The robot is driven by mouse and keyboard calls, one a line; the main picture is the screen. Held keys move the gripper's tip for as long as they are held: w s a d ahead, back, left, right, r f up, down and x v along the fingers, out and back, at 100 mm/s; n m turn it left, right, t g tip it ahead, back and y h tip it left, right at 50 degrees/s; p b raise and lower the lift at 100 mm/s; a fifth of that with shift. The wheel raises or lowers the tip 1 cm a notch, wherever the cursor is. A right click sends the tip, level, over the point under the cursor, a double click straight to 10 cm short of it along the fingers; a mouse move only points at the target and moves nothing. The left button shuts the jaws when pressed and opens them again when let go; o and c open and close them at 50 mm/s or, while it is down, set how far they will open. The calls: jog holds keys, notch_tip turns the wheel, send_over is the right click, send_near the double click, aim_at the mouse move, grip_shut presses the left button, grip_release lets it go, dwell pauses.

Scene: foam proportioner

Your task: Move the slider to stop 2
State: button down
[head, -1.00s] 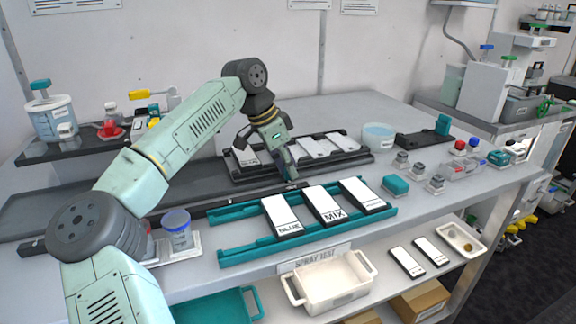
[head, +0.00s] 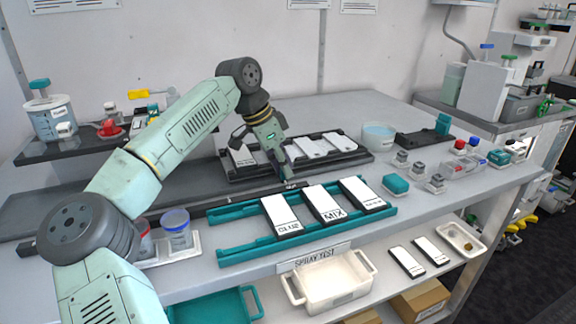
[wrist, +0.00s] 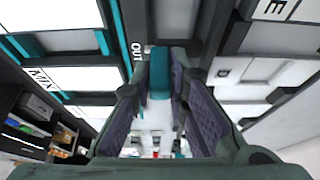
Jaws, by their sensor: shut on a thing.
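The slider shows as a teal block (wrist: 158,78) in the wrist view, between the two purple-padded fingers. My gripper (wrist: 172,105) is shut on it. In the head view my gripper (head: 287,180) points down at the right part of a long dark rail (head: 235,203). The rail runs between the dark back rack and the teal front rack. The fingers hide the slider in the head view. An "OUT" label (wrist: 136,50) shows left of the block in the wrist view. I cannot read any stop number along the rail.
The dark rack (head: 238,175) with white plates is close behind. A cup (head: 176,230) stands left of the teal rack. A bowl (head: 378,136) and small bottles stand right.

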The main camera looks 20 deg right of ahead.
jog(key=a, duration=1.4)
jog(key=shift+s+a+b, duration=0.1)
jog(key=shift+s+b, duration=0.15)
jog(key=shift+b, duration=0.1)
jog(key=c, duration=1.6)
grip_release()
jog(key=shift+o, duration=0.2)
jog(key=v, duration=1.2)
